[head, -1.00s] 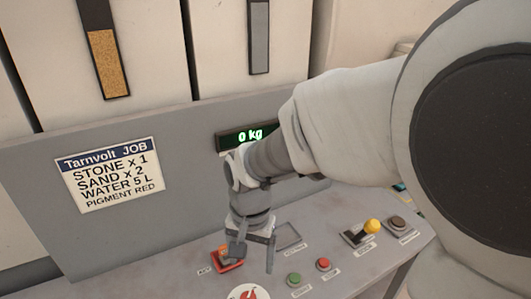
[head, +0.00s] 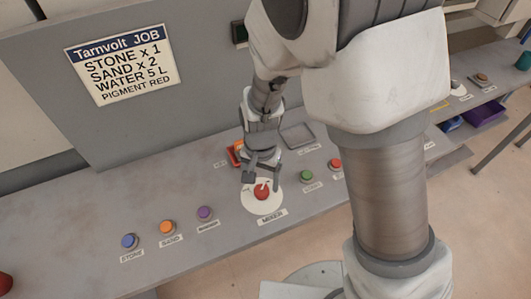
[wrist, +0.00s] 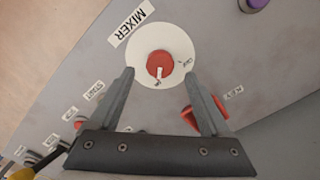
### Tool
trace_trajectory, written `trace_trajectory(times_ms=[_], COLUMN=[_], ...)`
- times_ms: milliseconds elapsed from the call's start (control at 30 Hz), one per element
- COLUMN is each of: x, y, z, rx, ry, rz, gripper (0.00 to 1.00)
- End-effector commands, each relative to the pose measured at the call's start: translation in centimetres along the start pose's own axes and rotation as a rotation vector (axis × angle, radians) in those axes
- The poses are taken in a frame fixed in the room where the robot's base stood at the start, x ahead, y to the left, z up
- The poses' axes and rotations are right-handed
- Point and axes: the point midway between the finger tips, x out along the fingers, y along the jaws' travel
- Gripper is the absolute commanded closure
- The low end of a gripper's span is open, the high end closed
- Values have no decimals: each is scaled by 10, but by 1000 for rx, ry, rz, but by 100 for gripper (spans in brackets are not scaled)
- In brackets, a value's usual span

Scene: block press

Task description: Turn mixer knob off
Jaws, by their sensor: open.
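The mixer knob (head: 262,190) is red and sits at the centre of a white round dial (head: 258,207) on the grey panel, with a MIXER label beside it. In the wrist view the red knob (wrist: 160,65) has a white pointer mark aimed toward the lower part of its dial (wrist: 160,36); the small dial markings are too small to read. My gripper (head: 259,182) is just above and behind the knob in the head view. In the wrist view my gripper (wrist: 160,85) is open, with one finger either side of the knob's near edge. Its fingers hold nothing.
A red key switch (head: 234,154) is close behind my gripper and also shows beside a finger in the wrist view (wrist: 190,118). Green (head: 307,176) and red (head: 335,165) buttons lie to the right. Blue (head: 130,241), orange (head: 167,227) and purple (head: 205,213) buttons lie left.

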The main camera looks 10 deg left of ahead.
Motion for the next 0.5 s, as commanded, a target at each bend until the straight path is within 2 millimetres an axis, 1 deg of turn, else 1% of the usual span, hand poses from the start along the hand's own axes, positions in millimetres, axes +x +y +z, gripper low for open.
trace_trajectory(times_ms=[33, 200, 333, 500], x=[11, 30, 36, 38], y=[1, 0, 0, 0], z=[0, 0, 0, 0], rx=[1, 0, 0, 0], ry=[-2, -1, 0, 0], rz=[3, 1, 0, -1], gripper=[19, 19, 19, 19])
